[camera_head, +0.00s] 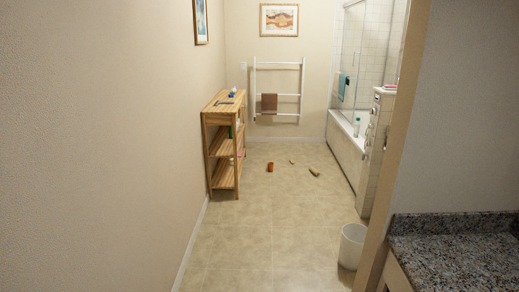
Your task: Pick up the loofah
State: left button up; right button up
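Three small objects lie on the tiled floor well ahead of me. The one on the right is an elongated yellowish-green object (314,171), lying on its side; it may be the loofah, but it is too small to be sure. To its left lies a reddish-orange object (270,167). A very small pale orange object (292,162) lies between them and slightly farther back. Neither of my grippers shows in the head view.
A wooden shelf (222,144) with small items stands against the left wall. A white towel rack (278,94) is at the back. A bathtub (346,150) is at right. A white bin (352,246) and granite counter (455,262) are near right. The floor between is clear.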

aim_at(312, 170)
jog(key=i, duration=1.7)
jog(key=i+z, duration=0.15)
jog(key=i, duration=0.7)
jog(key=i+z, duration=0.2)
jog(key=i, duration=0.65)
